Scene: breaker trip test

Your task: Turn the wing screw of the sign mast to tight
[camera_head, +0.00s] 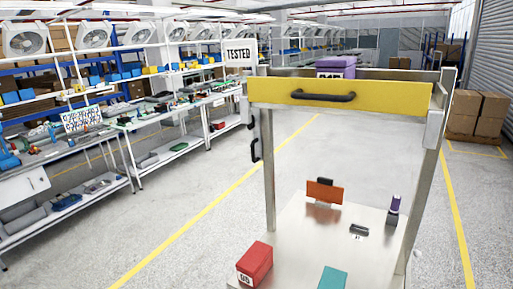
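A white sign reading "TESTED" (238,53) stands above the left corner of a metal cart, left of centre. The sign mast below it is hard to make out against the cart's corner. I cannot pick out the wing screw or tell its setting. Two small dark fittings show on the cart's left side, an upper one (251,121) and a longer handle-like one (255,150); I cannot tell whether either belongs to the mast. My gripper is not in view.
The cart has a yellow drawer front (400,97) with a dark handle (323,96). A purple box (337,67) sits on top. Its lower shelf (300,240) holds a red box (255,262), a teal block (332,278) and an orange plate (325,192). Workbenches line the left; open floor (180,185) lies between.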

